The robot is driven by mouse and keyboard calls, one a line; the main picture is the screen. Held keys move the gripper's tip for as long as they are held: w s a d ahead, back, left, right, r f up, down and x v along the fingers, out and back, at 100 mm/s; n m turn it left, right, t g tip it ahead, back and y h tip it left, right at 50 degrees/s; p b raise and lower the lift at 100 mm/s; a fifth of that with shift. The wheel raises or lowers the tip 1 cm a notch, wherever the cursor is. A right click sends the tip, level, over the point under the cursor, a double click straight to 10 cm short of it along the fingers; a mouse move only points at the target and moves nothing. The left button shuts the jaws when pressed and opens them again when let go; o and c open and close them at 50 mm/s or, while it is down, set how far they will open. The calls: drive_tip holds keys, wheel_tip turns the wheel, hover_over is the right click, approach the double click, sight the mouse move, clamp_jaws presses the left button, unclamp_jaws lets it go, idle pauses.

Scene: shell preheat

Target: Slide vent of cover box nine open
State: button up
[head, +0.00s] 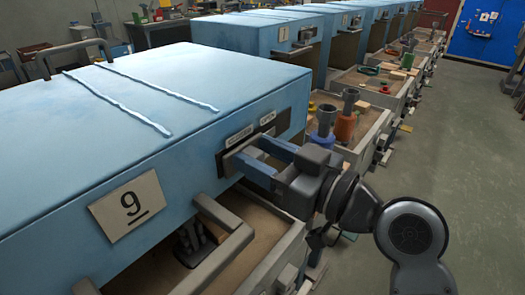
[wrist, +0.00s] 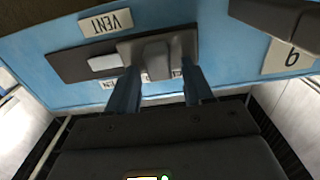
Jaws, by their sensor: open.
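Cover box nine (head: 90,120) is the large light-blue box in the head view. Its number plate (head: 129,204) is at the lower front and also shows upside down in the wrist view (wrist: 290,57). The vent is a dark plate (wrist: 75,62) with a grey sliding knob (wrist: 156,52), under an upside-down VENT label (wrist: 105,22) in the wrist view. My gripper (head: 250,150) is open at the vent. In the wrist view its two fingers (wrist: 158,80) stand on either side of the knob's lower part. Contact with the knob cannot be told.
A grey handle bar (head: 225,245) and an open tray under the box lie close below my gripper. More blue boxes (head: 262,38) stand in a row behind. Trays with coloured parts (head: 345,125) run beside them. The grey floor (head: 455,150) at the right is clear.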

drive_tip(key=shift+c, duration=0.3)
clamp_jaws()
idle(0.4)
